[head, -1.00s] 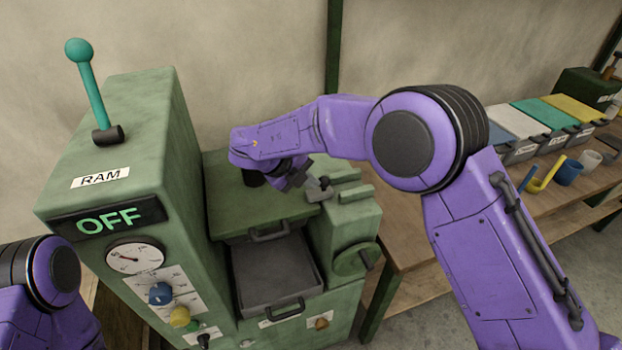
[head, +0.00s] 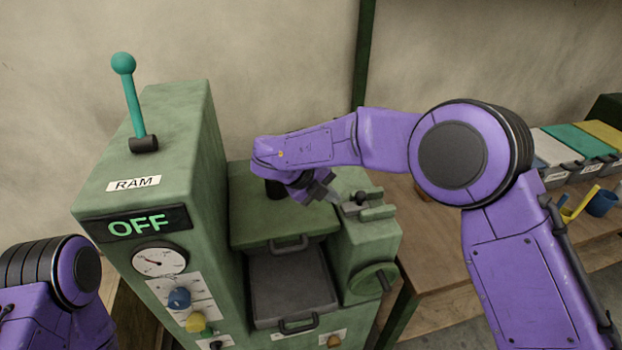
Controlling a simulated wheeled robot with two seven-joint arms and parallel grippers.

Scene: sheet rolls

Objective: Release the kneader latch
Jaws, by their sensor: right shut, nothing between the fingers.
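The green kneader machine (head: 150,200) stands at the left and centre. A small latch with a dark knob (head: 361,198) sits on the block right of the lid. My right gripper (head: 328,188) is shut and empty, just left of the latch and over the lid's right side. I cannot tell whether it touches the latch. My left arm shows at the lower left, but its gripper is out of view.
A teal RAM lever (head: 131,95) stands upright on the tall housing, above a display (head: 138,224) reading OFF. A grey drawer (head: 292,285) sits below the lid. A handwheel (head: 372,281) is at the right side. A wooden table (head: 450,260) holds lidded bins and cups.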

